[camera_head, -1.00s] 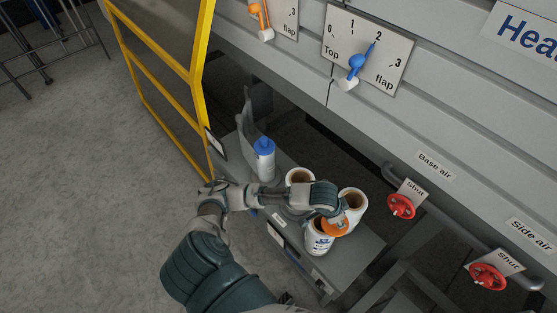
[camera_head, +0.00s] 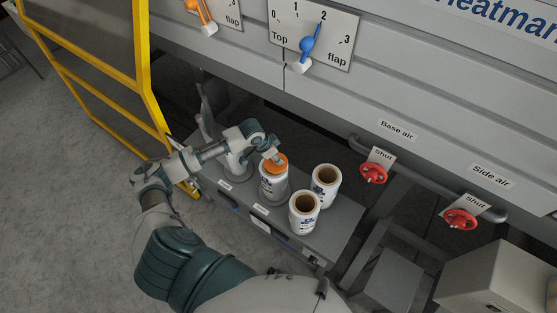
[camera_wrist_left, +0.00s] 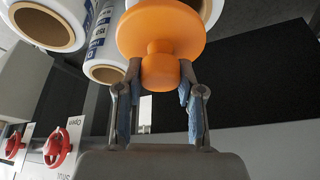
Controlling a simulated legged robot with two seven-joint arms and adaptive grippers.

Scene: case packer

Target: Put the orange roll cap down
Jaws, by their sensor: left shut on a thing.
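The orange roll cap (camera_head: 276,164) is a flat disc with a knob. My left gripper (camera_head: 268,153) is shut on it. In the left wrist view the knob of the orange cap (camera_wrist_left: 160,30) sits between the two fingertips (camera_wrist_left: 160,75). In the head view the cap is at the top of a white roll (camera_head: 273,187); I cannot tell whether it touches the roll. Two open white rolls, a front one (camera_head: 304,215) and a back one (camera_head: 326,183), stand to the right. My right gripper is not in view.
The rolls stand on a narrow grey shelf (camera_head: 340,222). A yellow guard frame (camera_head: 143,75) is at the left. Red valve wheels (camera_head: 373,173) and a pipe are at the right.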

